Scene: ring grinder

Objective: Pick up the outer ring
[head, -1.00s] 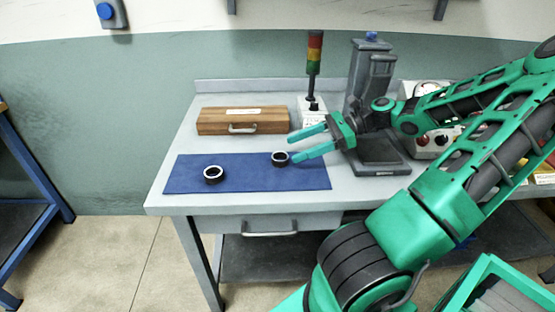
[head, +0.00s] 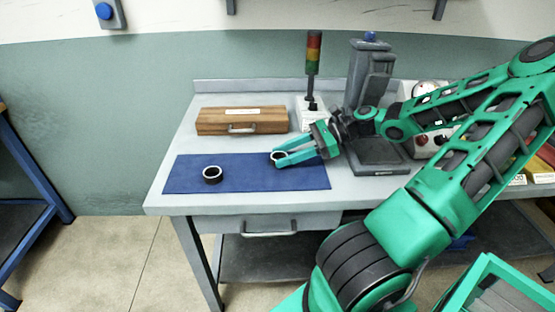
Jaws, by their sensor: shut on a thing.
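Two dark rings with pale rims are on the blue mat (head: 240,183). The left-hand ring (head: 212,175) lies flat and free, apart from my gripper. The right-hand ring (head: 275,155) is at the fingertips of my gripper (head: 279,159), which is shut on it. The green fingers reach in from the right, low over the mat, and hide part of this ring. I cannot tell from this view which of the two is the outer ring, nor whether the held ring is clear of the mat.
A wooden box (head: 241,121) with a handle stands behind the mat. A signal light (head: 313,60) and a grey machine (head: 368,85) stand at the back right, close to my arm. The mat's left side around the free ring is clear.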

